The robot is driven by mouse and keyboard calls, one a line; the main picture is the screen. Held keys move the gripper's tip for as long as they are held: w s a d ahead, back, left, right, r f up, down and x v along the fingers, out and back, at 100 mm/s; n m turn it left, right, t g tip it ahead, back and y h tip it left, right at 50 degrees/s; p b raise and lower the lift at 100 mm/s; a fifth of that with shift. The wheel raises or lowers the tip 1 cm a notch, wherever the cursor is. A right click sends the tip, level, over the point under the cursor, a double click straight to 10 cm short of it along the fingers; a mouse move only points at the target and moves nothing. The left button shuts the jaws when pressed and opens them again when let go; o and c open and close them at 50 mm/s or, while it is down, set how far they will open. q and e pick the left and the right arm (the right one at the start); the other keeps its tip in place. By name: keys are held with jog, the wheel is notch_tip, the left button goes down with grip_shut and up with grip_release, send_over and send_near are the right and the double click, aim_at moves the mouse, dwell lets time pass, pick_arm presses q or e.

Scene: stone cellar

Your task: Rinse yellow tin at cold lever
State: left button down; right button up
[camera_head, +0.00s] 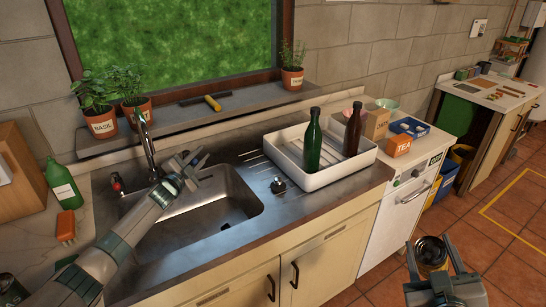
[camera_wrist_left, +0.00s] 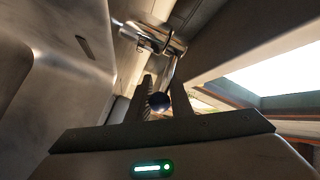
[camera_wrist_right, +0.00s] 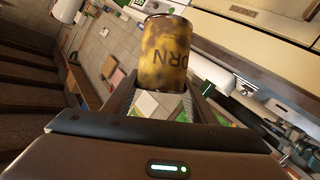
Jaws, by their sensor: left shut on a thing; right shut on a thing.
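The yellow tin (camera_wrist_right: 165,55) is labelled CORN and has dark smudges. My right gripper (camera_wrist_right: 160,92) is shut on it. In the head view, the tin (camera_head: 431,250) and my right gripper (camera_head: 434,262) are at lower right, out in front of the counter. The tap (camera_head: 147,145) stands behind the sink (camera_head: 225,207). My left gripper (camera_head: 187,163) is beside the tap. In the left wrist view, a dark blue knob (camera_wrist_left: 159,101), seemingly the cold lever, sits between my left fingers (camera_wrist_left: 160,92). The head view hides this knob. A red knob (camera_head: 117,183) is left of the tap. No water shows.
A white rack (camera_head: 320,179) with green (camera_head: 313,140) and brown (camera_head: 352,130) bottles stands right of the sink. A black plug (camera_head: 278,185) lies on the counter. A green bottle (camera_head: 64,184) and potted herbs (camera_head: 98,95) are at left. The sink is empty where visible.

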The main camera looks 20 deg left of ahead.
jog(key=shift+d+f, duration=0.2)
jog(key=shift+f, duration=0.15)
jog(key=shift+a+f+b, duration=0.15)
jog(key=shift+b, duration=0.25)
pick_arm(q)
jog(key=shift+w+n+y, duration=0.35)
jog(key=shift+n+y, duration=0.35)
jog(key=shift+y, duration=0.3)
jog(key=shift+d, duration=0.1)
pick_arm(e)
jog(key=shift+f, duration=0.1)
pick_arm(q)
jog(key=c, duration=1.6)
grip_release()
jog(key=shift+s, duration=0.1)
